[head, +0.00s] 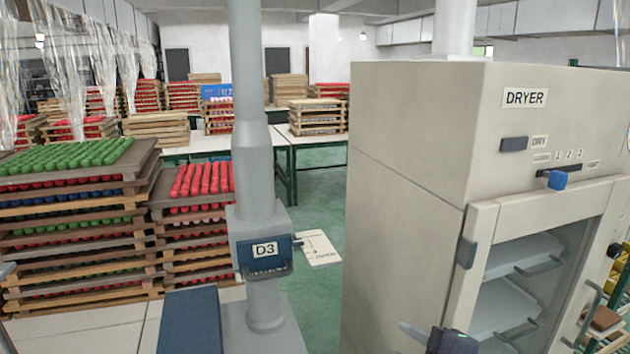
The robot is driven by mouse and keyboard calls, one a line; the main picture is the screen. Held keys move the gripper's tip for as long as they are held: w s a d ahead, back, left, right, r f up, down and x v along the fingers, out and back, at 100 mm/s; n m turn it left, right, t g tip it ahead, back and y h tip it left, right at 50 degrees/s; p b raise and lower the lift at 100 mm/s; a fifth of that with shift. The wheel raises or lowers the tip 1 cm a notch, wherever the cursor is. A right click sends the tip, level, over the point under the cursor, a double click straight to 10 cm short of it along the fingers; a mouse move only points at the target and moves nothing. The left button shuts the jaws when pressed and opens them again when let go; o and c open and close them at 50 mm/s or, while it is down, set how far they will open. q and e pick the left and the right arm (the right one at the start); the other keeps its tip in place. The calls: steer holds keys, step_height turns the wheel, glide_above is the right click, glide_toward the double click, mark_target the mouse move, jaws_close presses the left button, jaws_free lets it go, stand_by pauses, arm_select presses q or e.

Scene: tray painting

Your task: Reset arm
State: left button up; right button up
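No task object is named. At the bottom edge of the head view, a dark block with a grey pointed piece (413,333) shows in front of the dryer; it may be part of my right gripper, but most of it is cut off. Its fingertips cannot be made out and nothing is seen held. My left gripper is not in view; only small grey slivers show at the left edge, and I cannot tell what they are.
A large beige dryer (400,180) fills the right, with trays behind its glass door (545,260). A grey post with a box labelled D3 (264,249) and a small card (318,249) stand centrally. Stacked trays (80,225) crowd the left. Green floor (310,200) shows between.

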steer(key=s+d+f+m+g+h, duration=0.45)
steer(key=s+d+f+m, duration=0.3)
steer(key=s+m, duration=0.55)
steer(key=s+m+g+y, duration=0.1)
steer(key=m, duration=0.1)
steer(key=s+a+f+m+y, duration=0.1)
steer(key=m, duration=0.1)
steer(key=s+m+g+y, duration=0.1)
steer(key=m, duration=0.1)
steer(key=shift+s+a+f+g, duration=0.15)
steer(key=shift+s+a+g, duration=0.15)
steer(key=shift+s+g, duration=0.05)
stand_by(0.4)
